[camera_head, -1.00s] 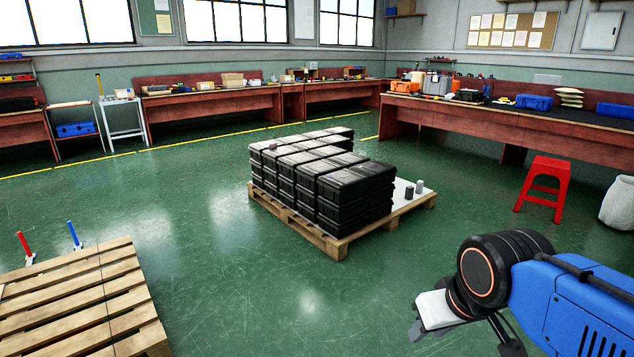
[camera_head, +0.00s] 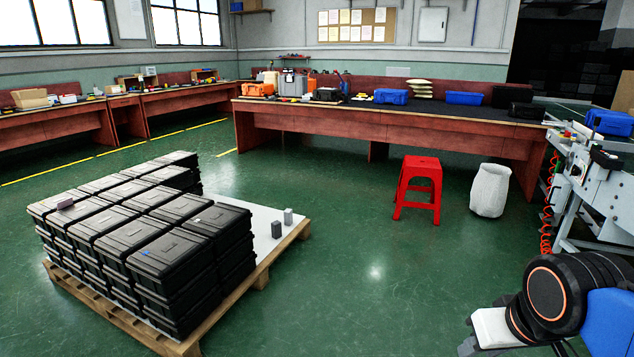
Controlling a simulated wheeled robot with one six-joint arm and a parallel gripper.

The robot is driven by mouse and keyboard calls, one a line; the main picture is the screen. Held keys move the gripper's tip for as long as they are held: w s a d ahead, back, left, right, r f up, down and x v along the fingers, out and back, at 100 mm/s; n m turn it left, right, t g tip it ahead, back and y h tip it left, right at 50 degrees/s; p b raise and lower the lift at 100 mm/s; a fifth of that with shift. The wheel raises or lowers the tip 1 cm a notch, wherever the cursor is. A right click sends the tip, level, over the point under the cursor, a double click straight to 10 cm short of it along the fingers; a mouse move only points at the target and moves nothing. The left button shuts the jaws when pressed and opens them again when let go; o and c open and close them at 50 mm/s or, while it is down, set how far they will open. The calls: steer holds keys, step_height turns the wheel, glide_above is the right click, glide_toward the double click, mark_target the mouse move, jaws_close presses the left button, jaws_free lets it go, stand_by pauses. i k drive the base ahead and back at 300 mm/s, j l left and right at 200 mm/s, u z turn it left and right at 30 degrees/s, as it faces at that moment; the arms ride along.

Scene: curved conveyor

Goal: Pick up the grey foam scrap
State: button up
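Two small grey blocks stand on the white sheet at the right end of the loaded pallet: a lighter grey block (camera_head: 288,216) and a darker grey block (camera_head: 276,229). A small mauve-grey piece (camera_head: 65,204) lies on top of the black crates at the left. I cannot tell which of these is the foam scrap. My gripper (camera_head: 468,347) is at the lower right, partly cut off by the picture's edge, well apart from the pallet and these pieces. Its fingers do not show clearly enough to tell whether they are open.
Stacked black crates (camera_head: 163,252) fill most of the wooden pallet (camera_head: 287,243). A red stool (camera_head: 418,190) and a white bin (camera_head: 490,190) stand by the long workbench (camera_head: 330,118). A grey machine (camera_head: 590,190) is at the right edge. Green floor between pallet and stool is clear.

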mark_target(288, 213)
steer(key=i+z, duration=0.2)
steer(key=i, duration=0.7)
steer(key=i+j+z, duration=0.15)
steer(key=i, duration=0.7)
steer(key=i+u, duration=0.25)
steer(key=i, duration=0.3)
steer(key=i+l+u, duration=0.25)
steer(key=i, duration=0.3)
steer(key=i+u, duration=0.3)
steer(key=u, duration=0.15)
steer(key=i+u, duration=0.3)
steer(key=u, duration=0.15)
steer(key=i+l+u, duration=0.2)
steer(key=u, duration=0.25)
steer(key=i, duration=0.1)
